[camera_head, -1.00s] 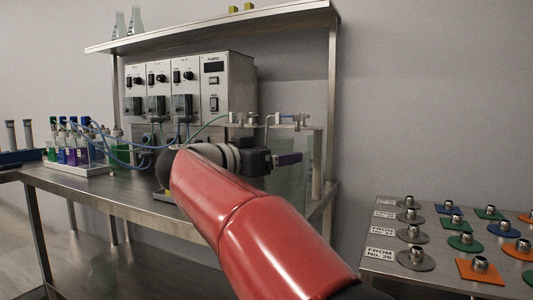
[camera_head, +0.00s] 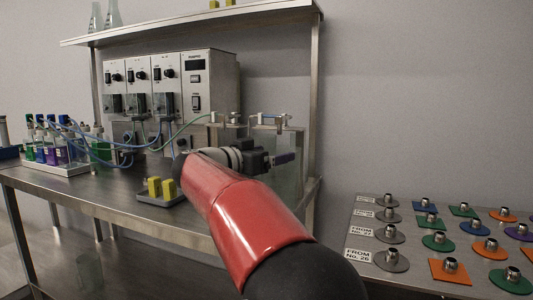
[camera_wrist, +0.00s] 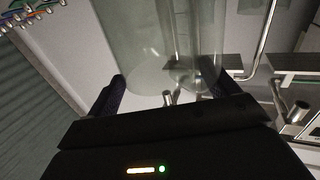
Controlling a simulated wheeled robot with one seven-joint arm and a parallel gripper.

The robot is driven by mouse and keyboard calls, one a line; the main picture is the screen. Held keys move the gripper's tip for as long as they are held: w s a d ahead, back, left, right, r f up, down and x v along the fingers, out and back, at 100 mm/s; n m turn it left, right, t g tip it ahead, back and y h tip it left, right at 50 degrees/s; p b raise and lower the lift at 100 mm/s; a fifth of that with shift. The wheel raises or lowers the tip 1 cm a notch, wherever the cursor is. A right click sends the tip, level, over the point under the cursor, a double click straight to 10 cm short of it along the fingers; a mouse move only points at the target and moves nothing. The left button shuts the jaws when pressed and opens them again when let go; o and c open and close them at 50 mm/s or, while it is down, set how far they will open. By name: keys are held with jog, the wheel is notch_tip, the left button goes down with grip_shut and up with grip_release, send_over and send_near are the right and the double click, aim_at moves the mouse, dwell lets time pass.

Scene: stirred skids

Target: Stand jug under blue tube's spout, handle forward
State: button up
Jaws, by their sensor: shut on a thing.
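My gripper (camera_head: 284,158) is at the right end of the steel bench, its dark fingers pointing right. In the wrist view my gripper (camera_wrist: 168,84) has its fingers on either side of a clear glass vessel, which I take for the jug (camera_wrist: 145,45). The jug is faint in the head view, and I cannot make out its handle. Blue tubes (camera_head: 125,147) loop from the bottles to the pump unit (camera_head: 168,80). Metal spout fittings (camera_head: 270,117) stand just behind my gripper; which one the blue tube feeds is unclear.
A rack of coloured bottles (camera_head: 55,150) stands at the bench's left. A small tray with yellow blocks (camera_head: 160,187) lies near the bench front. A shelf post (camera_head: 312,110) rises close to my gripper. A side table (camera_head: 400,278) holds metal fittings on coloured plates.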

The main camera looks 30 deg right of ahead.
jog(key=shift+f, duration=0.6)
dwell(0.4)
jog(key=o, duration=1.1)
jog(key=v, duration=0.8)
jog(key=shift+b, duration=0.3)
jog(key=shift+d, duration=0.1)
